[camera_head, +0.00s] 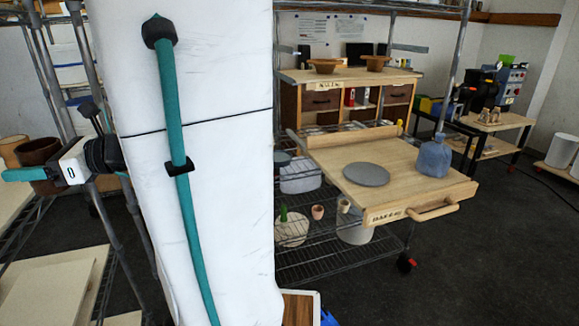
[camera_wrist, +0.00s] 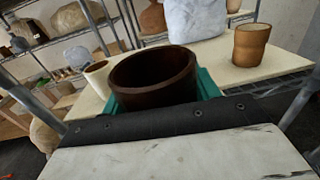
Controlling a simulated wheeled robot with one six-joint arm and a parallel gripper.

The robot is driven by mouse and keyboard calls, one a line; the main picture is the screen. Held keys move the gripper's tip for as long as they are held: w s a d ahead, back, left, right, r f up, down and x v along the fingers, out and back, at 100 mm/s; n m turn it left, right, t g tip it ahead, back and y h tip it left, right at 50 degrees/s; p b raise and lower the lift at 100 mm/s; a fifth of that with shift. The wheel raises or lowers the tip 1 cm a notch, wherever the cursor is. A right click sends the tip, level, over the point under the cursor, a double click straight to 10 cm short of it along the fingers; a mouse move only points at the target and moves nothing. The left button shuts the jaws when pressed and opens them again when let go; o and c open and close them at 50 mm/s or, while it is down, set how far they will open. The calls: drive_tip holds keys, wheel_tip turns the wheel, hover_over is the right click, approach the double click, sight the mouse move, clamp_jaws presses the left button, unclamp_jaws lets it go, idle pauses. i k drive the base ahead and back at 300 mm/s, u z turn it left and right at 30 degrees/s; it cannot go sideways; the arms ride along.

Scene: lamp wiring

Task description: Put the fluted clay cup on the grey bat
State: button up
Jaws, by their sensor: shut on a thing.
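A dark brown clay cup (camera_wrist: 150,82) sits between the teal fingers of my gripper (camera_wrist: 162,92) in the wrist view. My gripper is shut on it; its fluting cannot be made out. In the head view the brown cup (camera_head: 38,152) is at the far left, with my gripper (camera_head: 22,174) at it and part of it hidden. I cannot tell whether its base touches the shelf. The grey bat (camera_head: 366,174) is a bare flat disc on a wooden board at right, well away from my gripper.
An orange-brown cup (camera_wrist: 250,45) and a pale cup (camera_wrist: 97,76) stand near the held cup on a cream shelf top (camera_wrist: 225,65). A blue-grey bag (camera_head: 433,158) stands on the wooden board (camera_head: 400,196), right of the bat. My white arm blocks the middle of the head view.

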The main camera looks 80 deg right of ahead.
sight(367, 171)
drive_tip(key=z, duration=3.9)
drive_tip(key=k, duration=0.65)
drive_tip(key=u, duration=1)
drive_tip(key=i, duration=0.3)
drive_tip(key=u, duration=0.05)
